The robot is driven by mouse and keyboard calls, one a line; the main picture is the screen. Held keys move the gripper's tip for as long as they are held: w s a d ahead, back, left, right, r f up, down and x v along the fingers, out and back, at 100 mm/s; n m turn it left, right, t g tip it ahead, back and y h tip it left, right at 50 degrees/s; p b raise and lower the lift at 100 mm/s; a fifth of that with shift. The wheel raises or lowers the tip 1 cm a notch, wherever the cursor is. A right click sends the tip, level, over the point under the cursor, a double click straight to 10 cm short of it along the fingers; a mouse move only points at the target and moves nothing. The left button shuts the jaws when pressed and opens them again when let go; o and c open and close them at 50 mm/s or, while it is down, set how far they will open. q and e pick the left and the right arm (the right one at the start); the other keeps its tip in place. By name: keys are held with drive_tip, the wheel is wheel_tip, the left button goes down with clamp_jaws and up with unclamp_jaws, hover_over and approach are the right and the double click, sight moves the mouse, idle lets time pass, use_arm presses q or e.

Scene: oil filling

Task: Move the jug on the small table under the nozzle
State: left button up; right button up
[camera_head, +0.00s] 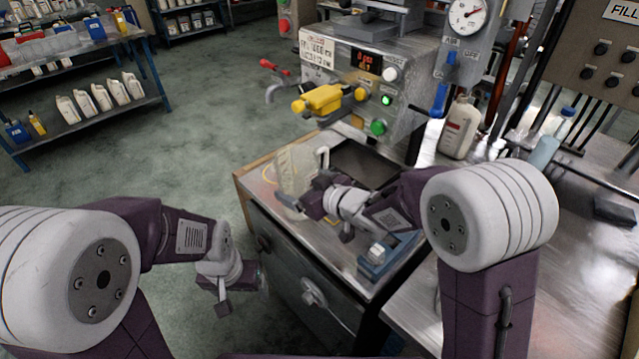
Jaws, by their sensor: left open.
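A clear jug (293,172) with a pale handle stands on the small table (262,205), near its back left edge. A yellow nozzle-like part (318,100) sticks out from the front of the grey filling machine, above and behind the jug. My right gripper (312,196) is at the lower right side of the jug and covers part of it. Whether its fingers touch the jug or are closed on it cannot be told. My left gripper (243,290) is open and empty, in front of the small table's left side, away from the jug.
The grey filling machine (345,62) stands behind the small table. A dark recess (365,162) lies right of the jug. A blue-grey block (378,262) sits near the front. A white bottle (459,128) stands on the metal bench at right. Open floor lies left.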

drive_tip(key=a, duration=0.3)
drive_tip(key=shift+f+g, duration=0.3)
drive_tip(key=shift+f, duration=0.05)
drive_tip(key=shift+s+d, duration=0.1)
drive_tip(key=shift+d, duration=0.4)
drive_tip(key=shift+d+f+b, duration=0.2)
drive_tip(key=shift+f+b, duration=0.1)
drive_tip(key=shift+b, duration=0.1)
drive_tip(key=shift+w+d+f+b, duration=0.2)
drive_tip(key=shift+w+f+b, duration=0.15)
drive_tip(key=shift+f, duration=0.2)
drive_tip(key=shift+w+d+f+b, duration=0.15)
drive_tip(key=shift+w+f+b, duration=0.1)
drive_tip(key=shift+w+f, duration=0.25)
drive_tip(key=shift+w+d+f+b, duration=0.45)
drive_tip(key=shift+d+f, duration=0.2)
drive_tip(key=shift+f, duration=0.2)
drive_tip(key=shift+w+d+r+p, duration=0.2)
drive_tip(key=shift+w+d+p, duration=0.6)
drive_tip(key=shift+w+d, duration=0.35)
drive_tip(key=shift+w+d+p, duration=0.6)
drive_tip(key=shift+w+d, duration=0.7)
drive_tip(key=shift+w+d+f, duration=0.1)
drive_tip(key=shift+d, duration=0.05)
use_arm(q)
drive_tip(key=shift+w+a+f, duration=0.2)
drive_tip(key=shift+w+a, duration=0.1)
drive_tip(key=shift+a, duration=0.1)
use_arm(e)
drive_tip(key=shift+f, duration=0.2)
